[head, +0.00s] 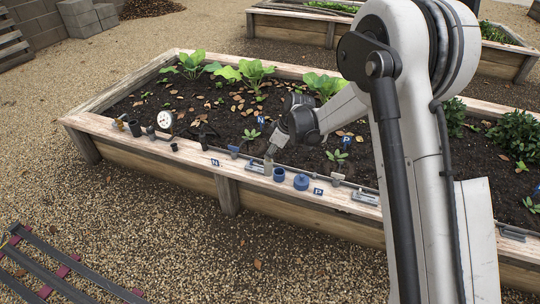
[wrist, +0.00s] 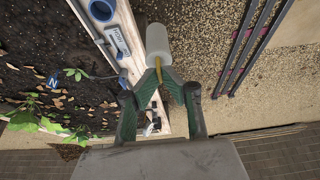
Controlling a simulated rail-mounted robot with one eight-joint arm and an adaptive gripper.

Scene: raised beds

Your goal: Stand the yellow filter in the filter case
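My gripper (wrist: 162,82) is shut on a filter (wrist: 157,40), a pale, nearly white cylinder with a thin yellow stem between the fingertips. In the head view my gripper (head: 271,151) is at the bed's front ledge, with the filter (head: 268,165) below it, roughly upright. Whether the filter touches the ledge I cannot tell. An open blue cup, which looks like the filter case (head: 279,174), stands just right of the filter on the ledge. It also shows as a blue ring in the wrist view (wrist: 101,10), left of the filter. A blue cap-like piece (head: 301,182) stands right of the cup.
The wooden ledge (head: 190,152) carries a white-faced gauge (head: 165,120), small dark fittings and metal brackets, one a labelled plate (head: 365,197). Soil and plants lie behind, and dark rails (head: 60,265) lie on the gravel.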

